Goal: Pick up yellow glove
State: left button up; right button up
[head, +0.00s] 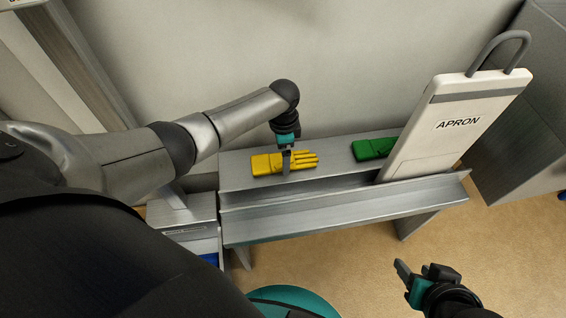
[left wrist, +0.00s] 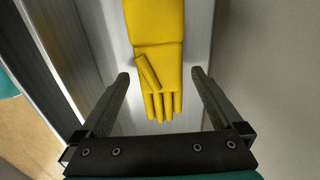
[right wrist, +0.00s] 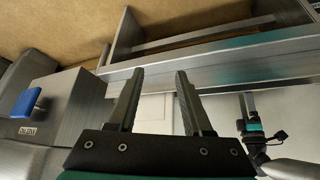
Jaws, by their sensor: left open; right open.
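The yellow glove (head: 268,163) lies flat on the upper metal shelf in the head view, fingers toward the right. It also shows in the left wrist view (left wrist: 158,50), where its fingers point toward my left gripper (left wrist: 163,80). That gripper (head: 287,170) is open above the glove, with its fingers on either side of the glove's finger end. I cannot tell how much gap lies between them. My right gripper (head: 405,272) is open and empty, low at the right of the head view, away from the shelf. Its two fingers stand apart in the right wrist view (right wrist: 160,78).
A green glove (head: 372,149) lies on the same shelf (head: 335,160) to the right. A white APRON board (head: 450,125) with a grey handle leans there. A wall stands behind the shelf. Tan floor (head: 330,260) is open in front. A blue object (right wrist: 25,103) shows in the right wrist view.

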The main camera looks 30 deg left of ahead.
pick_arm(q)
jog(key=shift+f+b, duration=0.35)
jog(key=shift+f, duration=0.2)
pick_arm(e)
jog(key=shift+w+a+f+t+y, duration=0.2)
jog(key=shift+w+a+t+y, duration=0.2)
jog(key=shift+w+a+t, duration=0.55)
jog(key=shift+s, duration=0.1)
pick_arm(q)
jog(key=c, duration=1.2)
